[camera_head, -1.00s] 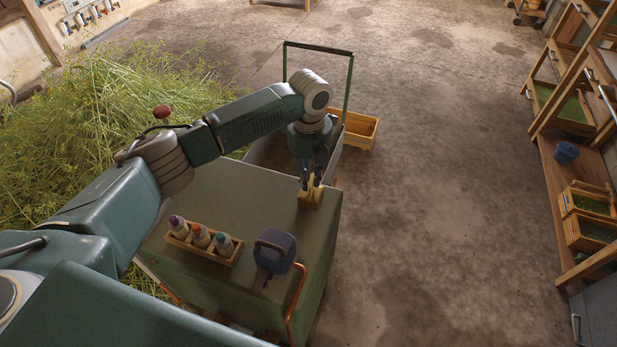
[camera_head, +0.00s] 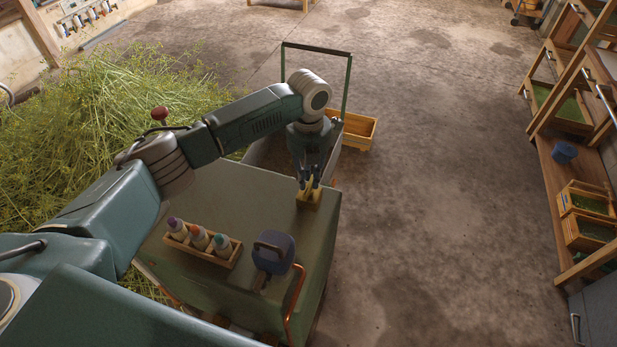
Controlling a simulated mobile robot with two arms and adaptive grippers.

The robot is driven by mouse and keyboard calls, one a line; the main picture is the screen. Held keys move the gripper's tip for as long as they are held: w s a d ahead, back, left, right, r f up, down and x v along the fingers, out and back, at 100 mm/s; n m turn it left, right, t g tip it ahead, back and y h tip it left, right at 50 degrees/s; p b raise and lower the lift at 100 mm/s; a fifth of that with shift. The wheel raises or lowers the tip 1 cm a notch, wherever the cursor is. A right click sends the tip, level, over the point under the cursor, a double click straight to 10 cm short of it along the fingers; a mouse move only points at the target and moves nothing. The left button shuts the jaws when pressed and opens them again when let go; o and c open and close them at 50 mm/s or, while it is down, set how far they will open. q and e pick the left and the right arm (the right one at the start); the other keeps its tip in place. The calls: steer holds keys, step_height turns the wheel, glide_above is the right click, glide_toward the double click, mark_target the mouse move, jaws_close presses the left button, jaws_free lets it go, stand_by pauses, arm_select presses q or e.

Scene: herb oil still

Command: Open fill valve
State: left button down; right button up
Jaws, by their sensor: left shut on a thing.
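A small yellow, brass-like fitting (camera_head: 309,199) stands at the far right corner of the green cabinet's top (camera_head: 255,195). It looks like the fill valve. My left gripper (camera_head: 309,184) points down and is shut on the upper part of this fitting. The fingers hide some of it, so I cannot tell how far its handle is turned. My right gripper is out of view.
A wooden rack (camera_head: 207,250) with several capped bottles and a blue-grey jug (camera_head: 272,251) stand nearer on the cabinet top. A copper pipe (camera_head: 295,300) runs down its side. Cut herbs (camera_head: 120,110) are heaped at left. The floor at right is clear.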

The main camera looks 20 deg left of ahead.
mark_target(309, 182)
arm_select(q)
steer(key=c, duration=1.6)
jaws_free()
steer(key=shift+d+r, duration=0.1)
step_height(309, 182, up, 12)
steer(key=shift+s, duration=0.1)
